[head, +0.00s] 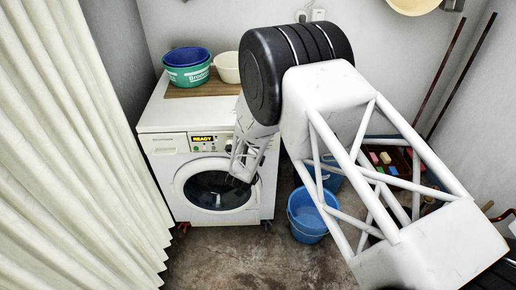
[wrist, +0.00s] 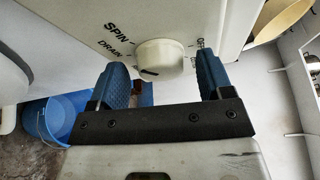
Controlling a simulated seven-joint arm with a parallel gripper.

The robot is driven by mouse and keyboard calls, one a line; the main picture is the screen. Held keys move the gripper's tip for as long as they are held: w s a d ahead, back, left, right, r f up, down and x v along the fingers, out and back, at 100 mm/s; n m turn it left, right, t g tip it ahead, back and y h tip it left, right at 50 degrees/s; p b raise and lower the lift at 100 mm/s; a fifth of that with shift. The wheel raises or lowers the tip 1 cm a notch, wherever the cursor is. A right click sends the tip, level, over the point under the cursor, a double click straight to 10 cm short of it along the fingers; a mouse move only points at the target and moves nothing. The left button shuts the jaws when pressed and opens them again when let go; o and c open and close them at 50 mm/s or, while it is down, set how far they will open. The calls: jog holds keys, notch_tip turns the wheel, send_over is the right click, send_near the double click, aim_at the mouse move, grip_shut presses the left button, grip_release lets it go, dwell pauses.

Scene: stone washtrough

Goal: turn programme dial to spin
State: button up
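The programme dial (wrist: 160,58) is a round white knob on the machine's white front panel in the wrist view. A dark mark shows near its lower left edge. The word SPIN is printed to its upper left, DRAIN is below that, and partly hidden lettering is on the right. My gripper (wrist: 164,72) is open, with one blue finger on each side of the dial and visible gaps to it. The washing machine (head: 160,182) stands against the back wall in the head view, its display reading READY. My arm hides the dial there.
On the machine top, a green tub (head: 187,76) with a blue basin inside and a cream bowl (head: 228,68) sit on a wooden board. A blue bucket (head: 306,222) stands on the floor to the right. A pale curtain (head: 75,170) hangs at left. The front floor is clear.

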jog(key=v, duration=0.7)
jog(key=shift+s+a, duration=0.15)
jog(key=shift+s, duration=0.2)
dwell(0.4)
notch_tip(320, 180, up, 14)
jog(key=w+d+n+g+y, duration=0.1)
jog(key=w+n+g+y, duration=0.1)
jog(key=n+y, duration=0.35)
jog(key=s+d+r+n+g+y, duration=0.1)
jog(key=s+d+r+n+g, duration=0.15)
jog(key=r, duration=0.35)
jog(key=s+d+r+n+g+y, duration=0.1)
jog(key=s+r+n, duration=0.3)
jog(key=r, duration=0.2)
jog(key=s+d+r+n+g, duration=0.2)
jog(key=s+d+r+n, duration=0.1)
jog(key=s, duration=0.8)
jog(key=s+d+r+n+g+h, duration=0.1)
jog(key=s+d+r+n+g, duration=0.2)
jog(key=s, duration=0.9)
jog(key=s+d+r+n+g, duration=0.3)
jog(key=s+d+r+n, duration=0.2)
jog(key=s, duration=0.7)
jog(key=shift+s+d+r+n, duration=0.2)
jog(key=shift+d+n, duration=0.3)
jog(key=shift+d, duration=0.75)
